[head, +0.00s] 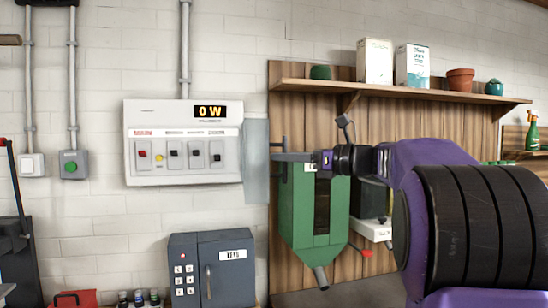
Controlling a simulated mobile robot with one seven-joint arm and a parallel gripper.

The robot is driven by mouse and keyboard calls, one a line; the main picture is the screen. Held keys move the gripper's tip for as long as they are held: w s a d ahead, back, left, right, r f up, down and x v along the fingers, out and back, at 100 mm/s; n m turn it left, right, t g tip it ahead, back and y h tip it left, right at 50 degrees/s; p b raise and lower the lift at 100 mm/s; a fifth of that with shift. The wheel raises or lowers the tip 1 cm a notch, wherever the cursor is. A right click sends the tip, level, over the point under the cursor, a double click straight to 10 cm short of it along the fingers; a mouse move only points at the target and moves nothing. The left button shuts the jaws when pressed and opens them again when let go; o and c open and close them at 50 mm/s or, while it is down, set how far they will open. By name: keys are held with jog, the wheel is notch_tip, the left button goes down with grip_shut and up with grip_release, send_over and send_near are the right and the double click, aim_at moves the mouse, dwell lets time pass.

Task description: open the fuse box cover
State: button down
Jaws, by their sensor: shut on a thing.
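The fuse box (183,174) is a pale grey panel on the brick wall, with a "0 W" display and a row of switches in plain view. Its cover (256,178) is a translucent bluish panel at the box's right side, swung out to the right and clear of the switches. My gripper (277,156) reaches in from the right and is shut on the cover near its outer right edge. The fingertips are small here, and the exact grip point is hard to see.
A green machine (300,215) stands right behind and below my gripper. A shelf (400,92) with tins and pots runs above. A grey key safe (212,268) sits below the fuse box.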

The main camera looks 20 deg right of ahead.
jog(key=shift+w+d+r+n+g+y, duration=0.1)
jog(key=shift+d+n+g+y, duration=0.15)
jog(key=shift+d, duration=0.35)
jog(key=shift+w+d+n+g+y, duration=0.15)
jog(key=shift+d+g, duration=0.1)
jog(key=shift+d, duration=0.3)
jog(key=c, duration=0.9)
grip_release()
jog(key=v, duration=1.7)
jog(key=shift+s, duration=0.3)
jog(key=shift+d, duration=0.1)
